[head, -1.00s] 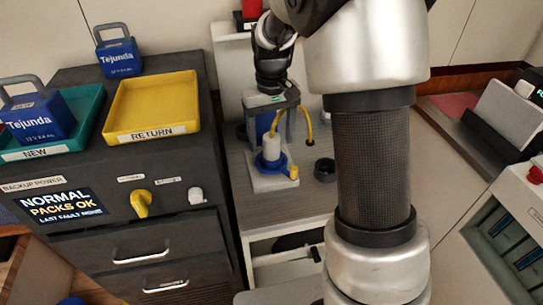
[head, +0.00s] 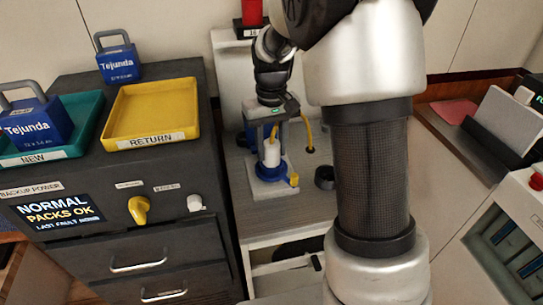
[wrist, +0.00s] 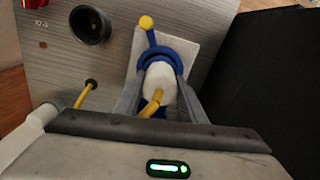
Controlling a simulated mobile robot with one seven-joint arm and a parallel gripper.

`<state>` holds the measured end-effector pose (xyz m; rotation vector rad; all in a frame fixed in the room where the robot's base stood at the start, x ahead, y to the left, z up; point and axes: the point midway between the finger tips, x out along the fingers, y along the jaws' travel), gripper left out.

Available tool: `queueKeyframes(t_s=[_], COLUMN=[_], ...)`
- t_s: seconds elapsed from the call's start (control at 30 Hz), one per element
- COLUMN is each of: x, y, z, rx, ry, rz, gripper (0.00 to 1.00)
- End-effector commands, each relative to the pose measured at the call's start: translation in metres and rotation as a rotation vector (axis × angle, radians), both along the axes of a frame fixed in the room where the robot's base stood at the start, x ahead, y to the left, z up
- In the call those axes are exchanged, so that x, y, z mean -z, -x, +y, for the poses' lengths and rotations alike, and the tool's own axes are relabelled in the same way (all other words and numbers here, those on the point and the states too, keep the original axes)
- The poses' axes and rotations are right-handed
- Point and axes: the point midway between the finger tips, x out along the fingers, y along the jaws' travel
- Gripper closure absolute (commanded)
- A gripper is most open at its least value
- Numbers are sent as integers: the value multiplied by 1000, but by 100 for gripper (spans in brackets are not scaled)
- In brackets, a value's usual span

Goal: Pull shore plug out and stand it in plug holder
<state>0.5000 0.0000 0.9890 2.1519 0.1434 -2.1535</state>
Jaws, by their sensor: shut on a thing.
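The shore plug (head: 272,153) is a white body with a yellow cable. It stands upright at a blue ring socket (head: 268,174) on a light plate; how deep it sits I cannot tell. A yellow-knobbed lever (head: 294,180) sticks out from the ring. My gripper (head: 271,140) is above the socket, its fingers on both sides of the plug. In the wrist view my gripper (wrist: 160,78) is shut on the plug (wrist: 158,82), with the blue ring (wrist: 158,53) just beyond. A round black cup, apparently the plug holder (head: 325,177), stands empty to the right; it also shows in the wrist view (wrist: 89,24).
The yellow cable (head: 309,135) arches to a hole in the bench (wrist: 91,83). The dark cabinet with the yellow RETURN tray (head: 150,136) and teal NEW tray (head: 85,150) stands close on the left. The grey bench top in front of the socket is clear.

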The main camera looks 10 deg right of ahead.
Motion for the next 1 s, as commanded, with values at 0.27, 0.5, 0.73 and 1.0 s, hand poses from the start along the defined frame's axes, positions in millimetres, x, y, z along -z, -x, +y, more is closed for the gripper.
queueKeyframes(t_s=[0.27,0.5,0.73,1.0], x=[-16,-28,-39,-44], y=[-1,-1,-1,-1], z=[0,0,0,0], rx=[0,0,0,0], ry=[0,0,0,0], rz=[-2,-2,-3,-2], gripper=[83,83,83,83])
